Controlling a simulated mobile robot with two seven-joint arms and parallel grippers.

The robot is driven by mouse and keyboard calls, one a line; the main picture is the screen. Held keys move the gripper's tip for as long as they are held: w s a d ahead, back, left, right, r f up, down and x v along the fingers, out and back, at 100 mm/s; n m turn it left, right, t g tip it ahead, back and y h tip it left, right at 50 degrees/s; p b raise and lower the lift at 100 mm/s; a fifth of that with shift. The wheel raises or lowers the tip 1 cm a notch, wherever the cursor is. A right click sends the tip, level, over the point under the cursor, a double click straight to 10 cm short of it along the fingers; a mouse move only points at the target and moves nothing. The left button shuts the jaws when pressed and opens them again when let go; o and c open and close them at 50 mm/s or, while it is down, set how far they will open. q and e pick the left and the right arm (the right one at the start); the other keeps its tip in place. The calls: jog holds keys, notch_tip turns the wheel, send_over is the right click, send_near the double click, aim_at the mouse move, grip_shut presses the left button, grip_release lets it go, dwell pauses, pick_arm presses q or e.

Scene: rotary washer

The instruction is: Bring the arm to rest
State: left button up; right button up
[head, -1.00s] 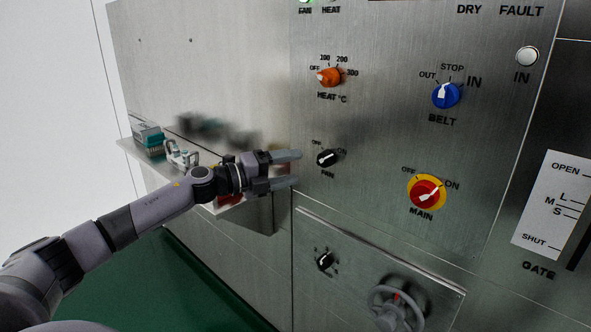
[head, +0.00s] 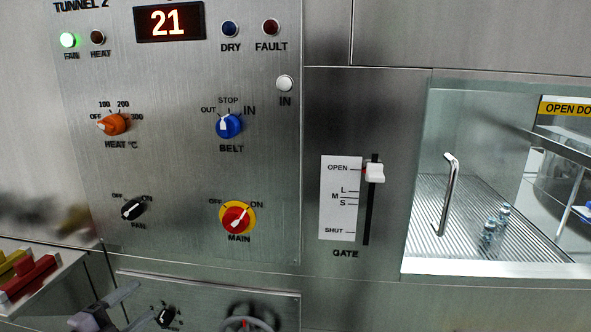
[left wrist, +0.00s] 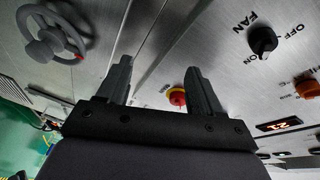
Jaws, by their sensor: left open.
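My left gripper (head: 126,308) shows at the bottom left of the head view, low in front of the panel. It is open with nothing between its fingers. In the left wrist view its two fingers (left wrist: 160,82) stand apart, with the steel panel beyond them. The black FAN knob (head: 132,209) is above the gripper in the head view, its pointer towards ON; it also shows in the left wrist view (left wrist: 262,40). Most of my left arm is out of the head view. My right gripper is not in view.
The panel holds the orange HEAT knob (head: 111,124), blue BELT knob (head: 229,126) and red MAIN switch (head: 236,217). A handwheel (left wrist: 52,35) is near the gripper. A shelf (head: 70,262) with red and yellow items juts out left.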

pick_arm(q)
jog(key=s+d+f+n+g+y, duration=0.1)
jog(key=s+d+f+n, duration=0.3)
jog(key=s, duration=0.4)
jog(key=s+d+f+n+g+y, duration=0.2)
jog(key=s+d+f+n, duration=0.3)
jog(key=f, duration=0.4)
jog(key=s+d+f+n+g+y, duration=0.1)
jog(key=s+d+f+n+g, duration=0.2)
jog(key=s, duration=0.7)
notch_tip(320, 180, down, 3)
jog(key=d+n, duration=0.2)
jog(key=n, duration=0.2)
jog(key=shift+s+f+p, duration=0.2)
jog(key=shift+s+p, duration=0.15)
jog(key=shift+p, duration=0.05)
jog(key=shift+o, duration=0.2)
